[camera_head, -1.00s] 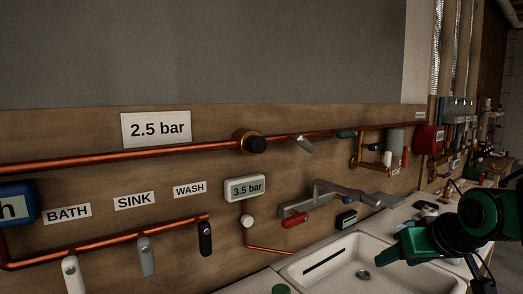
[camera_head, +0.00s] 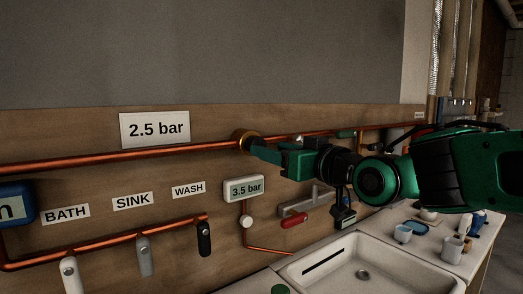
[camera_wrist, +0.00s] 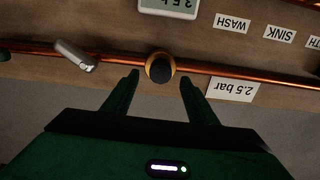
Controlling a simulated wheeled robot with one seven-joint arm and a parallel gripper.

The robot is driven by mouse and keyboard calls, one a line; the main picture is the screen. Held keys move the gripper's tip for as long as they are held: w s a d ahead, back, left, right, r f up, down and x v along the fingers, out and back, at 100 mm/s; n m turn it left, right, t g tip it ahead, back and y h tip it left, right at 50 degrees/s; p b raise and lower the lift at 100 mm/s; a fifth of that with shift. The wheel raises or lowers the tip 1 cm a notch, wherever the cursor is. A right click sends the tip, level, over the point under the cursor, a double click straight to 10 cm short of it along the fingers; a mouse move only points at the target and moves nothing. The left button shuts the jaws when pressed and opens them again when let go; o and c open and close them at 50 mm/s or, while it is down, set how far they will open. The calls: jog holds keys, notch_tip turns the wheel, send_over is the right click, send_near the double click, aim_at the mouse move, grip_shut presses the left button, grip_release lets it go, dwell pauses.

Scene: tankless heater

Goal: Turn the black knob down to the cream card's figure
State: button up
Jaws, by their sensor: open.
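The black knob (camera_wrist: 160,71) sits in a brass collar on the copper pipe. In the head view my gripper hides the knob, and only the brass collar (camera_head: 243,140) shows. The cream card (camera_head: 155,129) above the pipe reads "2.5 bar"; it shows upside down in the wrist view (camera_wrist: 233,91). The display (camera_head: 243,188) below the pipe reads 3.5 bar. My gripper (camera_wrist: 158,76) is open, with one finger on each side of the knob and a gap visible on both sides. In the head view the gripper (camera_head: 257,149) reaches the collar from the right.
BATH, SINK and WASH labels (camera_head: 133,201) sit above several levers on a lower copper pipe (camera_head: 110,247). A grey lever (camera_wrist: 75,55) is on the upper pipe beside the knob. The white sink (camera_head: 340,262) and a counter with cups lie below my arm.

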jog(key=shift+x, duration=2.9)
jog(key=c, duration=1.1)
